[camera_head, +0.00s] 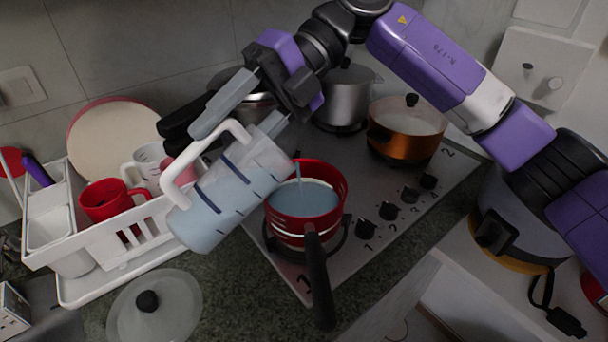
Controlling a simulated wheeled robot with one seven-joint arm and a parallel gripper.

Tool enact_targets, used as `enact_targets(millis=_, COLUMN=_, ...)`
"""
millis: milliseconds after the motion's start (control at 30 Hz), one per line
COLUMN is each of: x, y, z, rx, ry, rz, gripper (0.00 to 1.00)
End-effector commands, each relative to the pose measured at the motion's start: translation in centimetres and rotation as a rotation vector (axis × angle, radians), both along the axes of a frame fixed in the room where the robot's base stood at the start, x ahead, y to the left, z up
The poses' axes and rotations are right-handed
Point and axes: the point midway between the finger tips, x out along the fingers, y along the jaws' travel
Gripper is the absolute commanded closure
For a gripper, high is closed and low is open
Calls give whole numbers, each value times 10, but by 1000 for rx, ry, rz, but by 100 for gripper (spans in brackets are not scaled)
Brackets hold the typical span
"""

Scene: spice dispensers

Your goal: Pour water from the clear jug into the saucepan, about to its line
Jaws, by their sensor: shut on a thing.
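The clear jug (230,195) has a white handle and dark level marks, and holds bluish water. It is tilted with its mouth toward the right. My gripper (228,112) is shut on the jug's handle, above and to the left of the pan. A thin stream of water (298,172) falls from the jug's mouth into the red saucepan (289,226). The saucepan stands on the front left of the hob, with its dark handle toward the front. Bluish water (305,199) lies in it, with red wall showing above.
A white dish rack (100,249) with mugs and a plate stands left. A glass lid (155,307) lies on the counter in front. An orange pot (406,130) and steel pots (344,96) stand at the back of the hob (408,222).

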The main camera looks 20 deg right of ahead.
Motion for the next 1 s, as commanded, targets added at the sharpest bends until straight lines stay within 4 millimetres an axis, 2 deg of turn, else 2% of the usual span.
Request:
enact_targets(millis=167, x=0, y=0, z=1, rx=4, ry=0, rz=0, gripper=100)
enact_targets(millis=233, x=-3, y=8, z=-4, rx=-71, ry=-30, rz=7, gripper=100)
enact_targets(millis=333, x=-7, y=20, z=-22, rx=-237, ry=-84, rz=5, gripper=100)
enact_targets(millis=667, x=-9, y=27, z=-32, rx=-318, ry=-109, rz=3, gripper=100)
enact_targets(millis=800, x=-12, y=35, z=-43, rx=-408, ry=-139, rz=4, gripper=100)
enact_targets(millis=1000, x=-18, y=55, z=-47, rx=-548, ry=-188, rz=6, gripper=100)
